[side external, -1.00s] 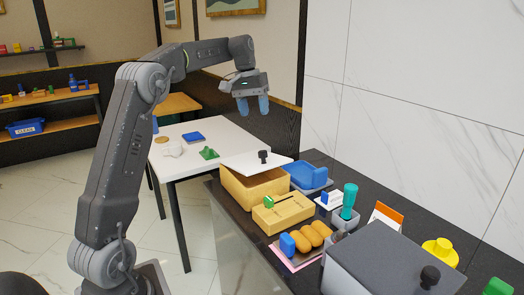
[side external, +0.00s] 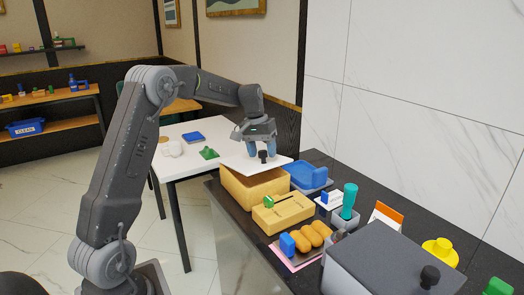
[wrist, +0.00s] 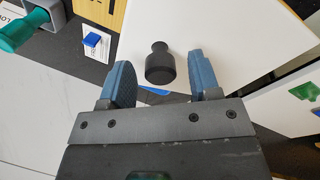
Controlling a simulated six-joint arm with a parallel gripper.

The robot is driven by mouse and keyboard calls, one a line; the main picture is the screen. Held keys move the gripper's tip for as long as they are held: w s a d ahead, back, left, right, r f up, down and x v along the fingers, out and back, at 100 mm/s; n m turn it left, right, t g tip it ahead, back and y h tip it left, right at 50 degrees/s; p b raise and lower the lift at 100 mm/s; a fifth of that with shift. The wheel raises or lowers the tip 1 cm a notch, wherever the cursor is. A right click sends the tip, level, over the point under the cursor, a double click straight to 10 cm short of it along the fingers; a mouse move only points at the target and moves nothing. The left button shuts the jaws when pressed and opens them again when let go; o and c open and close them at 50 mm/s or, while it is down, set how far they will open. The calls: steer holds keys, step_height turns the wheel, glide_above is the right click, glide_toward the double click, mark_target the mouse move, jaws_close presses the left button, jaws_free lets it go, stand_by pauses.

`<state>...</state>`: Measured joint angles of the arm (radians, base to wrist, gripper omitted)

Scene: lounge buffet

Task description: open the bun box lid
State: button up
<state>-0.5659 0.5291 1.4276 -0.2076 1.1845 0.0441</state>
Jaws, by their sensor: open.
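A tan box (side external: 250,187) stands on the dark counter, with a flat white lid (side external: 240,163) on top. I take this as the bun box. A black knob (side external: 262,156) stands up from the lid. My gripper (side external: 262,148) points down over the lid, open, with its blue fingers around the knob. In the wrist view my gripper (wrist: 160,75) has one finger on each side of the knob (wrist: 160,65), with gaps showing on both sides. The white lid (wrist: 225,35) fills much of that view. I cannot tell whether the lid sits fully flat.
A yellow box with a green handle (side external: 283,212) stands just in front. A blue container (side external: 309,176) is close on the right. Buns (side external: 311,237), a teal-handled tool (side external: 348,200) and a grey box (side external: 385,265) with its own black knob crowd the counter. A white table (side external: 190,148) lies behind left.

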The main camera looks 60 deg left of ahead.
jaws_close()
stand_by(0.5)
steer(key=shift+r, duration=0.1)
